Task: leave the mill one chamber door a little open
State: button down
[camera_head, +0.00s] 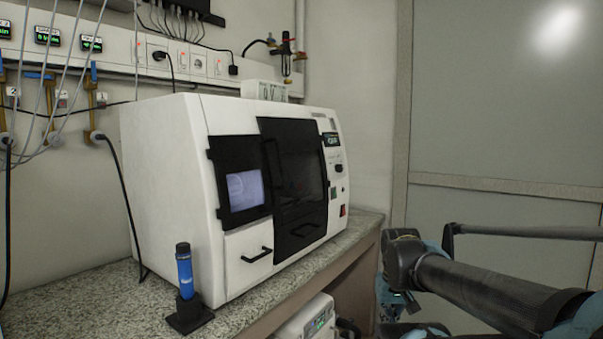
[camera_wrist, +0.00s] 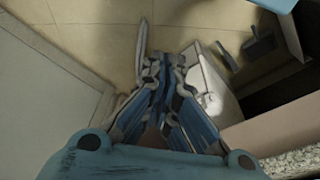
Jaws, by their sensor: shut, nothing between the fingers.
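The mill (camera_head: 168,150) is a white boxy machine on the bench. Its chamber door (camera_head: 300,165) is a dark framed panel with a window on the front. A black handle (camera_head: 271,160) stands along the door's left edge. The door looks flush with the front; I cannot tell whether a thin gap shows. My gripper (camera_head: 388,298) is low at the right of the bench, partly cut off by the lower edge and well apart from the door. In the wrist view my gripper (camera_wrist: 165,62) points down toward the floor, fingers together and empty.
A drawer (camera_head: 255,257) with a black handle and a screen (camera_head: 244,190) sit left of the door. A blue tool in a black stand (camera_head: 188,318) is at the bench front. A white device (camera_head: 307,322) stands below the granite bench (camera_head: 240,315).

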aim_at(279, 134)
jog(key=z, duration=0.95)
jog(key=k, duration=2.15)
jog(key=u, duration=0.55)
jog(key=i, duration=1)
